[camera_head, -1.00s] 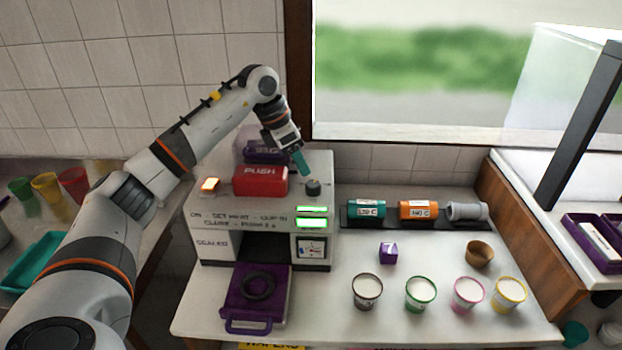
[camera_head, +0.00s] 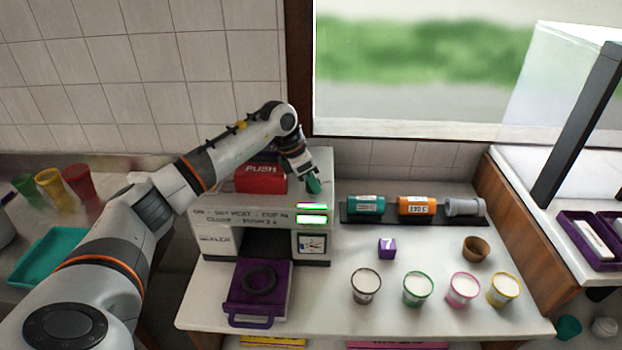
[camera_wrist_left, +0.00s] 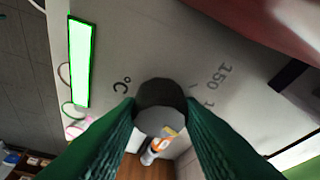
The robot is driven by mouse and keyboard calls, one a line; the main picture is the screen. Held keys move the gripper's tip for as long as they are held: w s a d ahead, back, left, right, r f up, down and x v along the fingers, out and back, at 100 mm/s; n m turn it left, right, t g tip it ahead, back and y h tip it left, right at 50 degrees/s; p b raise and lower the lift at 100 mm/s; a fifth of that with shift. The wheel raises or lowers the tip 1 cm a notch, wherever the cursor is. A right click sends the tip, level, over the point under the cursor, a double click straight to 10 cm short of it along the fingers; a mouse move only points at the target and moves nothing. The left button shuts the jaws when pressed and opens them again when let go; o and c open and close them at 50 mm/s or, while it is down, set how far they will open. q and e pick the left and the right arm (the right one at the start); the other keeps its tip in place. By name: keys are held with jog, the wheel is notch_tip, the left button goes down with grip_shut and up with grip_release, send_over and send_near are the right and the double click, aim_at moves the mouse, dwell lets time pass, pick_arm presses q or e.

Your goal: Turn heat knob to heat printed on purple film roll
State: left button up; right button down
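The dark heat knob (camera_wrist_left: 160,118) sits on top of the sealer (camera_head: 218,243); its grey face bears a small yellow mark. In the left wrist view the green fingers of my left gripper (camera_wrist_left: 160,105) flank the knob, with no gap showing on either side. In the head view the left gripper (camera_head: 313,185) points down and hides the knob. Printed marks "°C" and "150" show on the panel around it; other numbers are partly hidden. I cannot make out a purple film roll now; the sealer's back is partly covered by my arm. My right gripper is not in view.
A red PUSH block (camera_head: 260,178) stands left of the knob. Teal (camera_head: 366,205), orange (camera_head: 416,205) and grey (camera_head: 464,207) rolls lie on a dark rack at right. A purple cube (camera_head: 387,248), a brown cup (camera_head: 476,249) and several filled cups (camera_head: 418,289) stand in front.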

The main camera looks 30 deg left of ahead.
pick_arm(q)
jog(key=c, duration=0.4)
jog(key=shift+o, duration=0.3)
jog(key=shift+f+n+y+b, duration=0.1)
jog(key=shift+n+y+b, duration=0.2)
jog(key=shift+n+b, duration=0.45)
jog(key=shift+d+n+t+y+b, duration=0.1)
jog(key=shift+n+t+y+b, duration=0.3)
jog(key=shift+n, duration=1.15)
jog(key=o, duration=1)
jog(key=shift+c, duration=0.2)
jog(key=shift+s+r, duration=0.1)
jog(key=shift+r, duration=0.1)
